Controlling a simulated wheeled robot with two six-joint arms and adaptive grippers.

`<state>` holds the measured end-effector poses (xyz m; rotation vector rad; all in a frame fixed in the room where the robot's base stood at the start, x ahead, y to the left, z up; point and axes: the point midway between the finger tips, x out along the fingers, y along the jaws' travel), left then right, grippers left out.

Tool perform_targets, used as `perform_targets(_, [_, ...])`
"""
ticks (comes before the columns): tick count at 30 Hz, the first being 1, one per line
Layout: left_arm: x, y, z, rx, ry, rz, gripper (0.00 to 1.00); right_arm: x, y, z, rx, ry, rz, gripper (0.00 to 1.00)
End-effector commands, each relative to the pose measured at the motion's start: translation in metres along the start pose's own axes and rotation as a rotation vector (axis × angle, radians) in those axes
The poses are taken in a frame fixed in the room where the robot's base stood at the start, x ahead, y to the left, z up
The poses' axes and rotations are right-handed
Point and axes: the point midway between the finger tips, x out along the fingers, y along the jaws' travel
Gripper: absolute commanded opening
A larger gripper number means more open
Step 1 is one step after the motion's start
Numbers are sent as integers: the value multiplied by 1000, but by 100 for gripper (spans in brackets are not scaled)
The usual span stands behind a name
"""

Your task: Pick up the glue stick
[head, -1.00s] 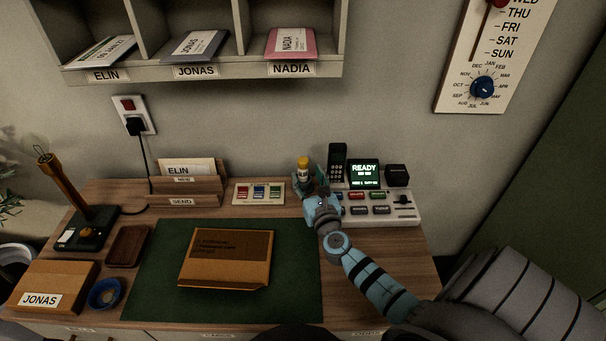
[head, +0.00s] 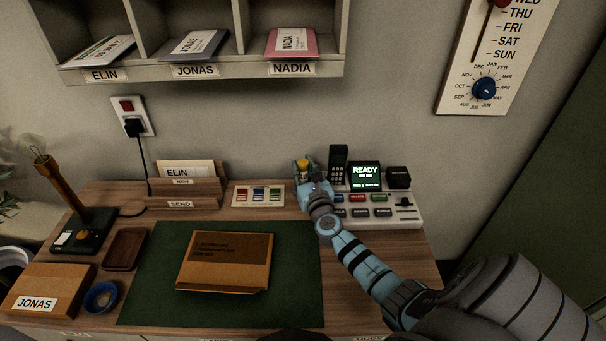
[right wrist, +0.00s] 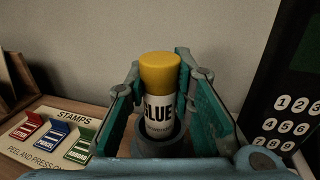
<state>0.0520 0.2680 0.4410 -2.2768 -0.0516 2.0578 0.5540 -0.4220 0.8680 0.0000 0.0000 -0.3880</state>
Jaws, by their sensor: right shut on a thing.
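The glue stick (head: 302,166) stands upright at the back of the desk, left of the black phone. In the right wrist view the glue stick (right wrist: 158,108) has a yellow cap and a white body lettered GLUE. My right gripper (head: 303,173) is shut on it, with one teal finger on each side of the cap and body. Its foot is inside a grey round ring or cup (right wrist: 157,148), partly hidden by the gripper. I cannot tell whether it is lifted. My left gripper is not in view.
A stamps tray (head: 258,196) lies left of the gripper. The phone (head: 338,163) and a console with a READY screen (head: 365,175) stand close on its right. A brown parcel (head: 225,262) lies on the green mat (head: 165,290). The wall is close behind.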

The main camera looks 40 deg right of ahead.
Motion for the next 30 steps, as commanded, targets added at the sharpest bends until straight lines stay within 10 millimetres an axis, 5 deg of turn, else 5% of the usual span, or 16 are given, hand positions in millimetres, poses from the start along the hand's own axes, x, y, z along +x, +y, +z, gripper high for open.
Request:
perform_targets(8, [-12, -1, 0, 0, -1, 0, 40, -4, 1, 12, 2, 0, 0, 0])
perform_targets(21, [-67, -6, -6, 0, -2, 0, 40, -5, 1, 79, 0, 0, 0, 0])
perform_targets(30, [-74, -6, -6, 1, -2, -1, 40, -78, 21, 70, 3, 4, 1, 0])
